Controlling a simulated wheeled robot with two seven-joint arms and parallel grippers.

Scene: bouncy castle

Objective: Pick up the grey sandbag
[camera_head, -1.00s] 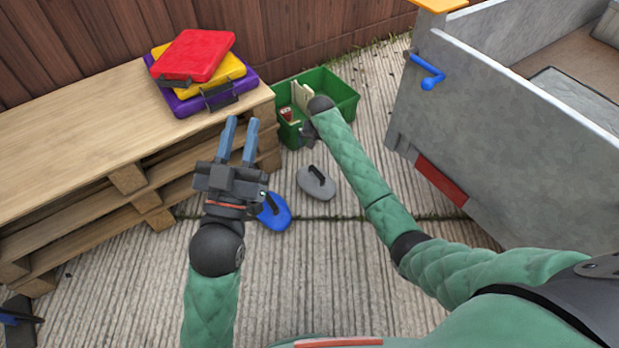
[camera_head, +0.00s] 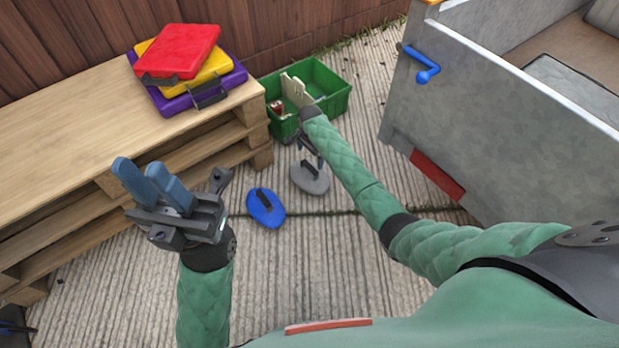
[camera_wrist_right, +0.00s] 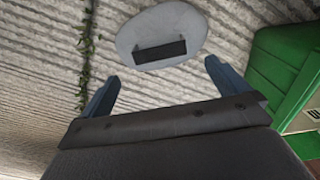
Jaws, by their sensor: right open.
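The grey sandbag (camera_head: 310,180) is a flat oval with a dark strap handle, lying on the ribbed ground below the green crate. In the right wrist view the sandbag (camera_wrist_right: 162,36) lies just ahead of and between my fingertips, not touching them. My right gripper (camera_wrist_right: 160,80) is open and empty. In the head view my right gripper (camera_head: 312,155) is partly hidden by its own arm, just above the far edge of the sandbag. My left gripper (camera_head: 150,180) is raised at the left in front of the pallets, its two blue fingers apart with nothing between them.
A blue sandbag (camera_head: 266,208) lies just left of the grey one. A green crate (camera_head: 335,103) with items inside stands beyond. Wooden pallets (camera_head: 60,125) carry red, yellow and purple cases (camera_head: 180,55). A grey-walled trailer (camera_head: 480,120) stands at right.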

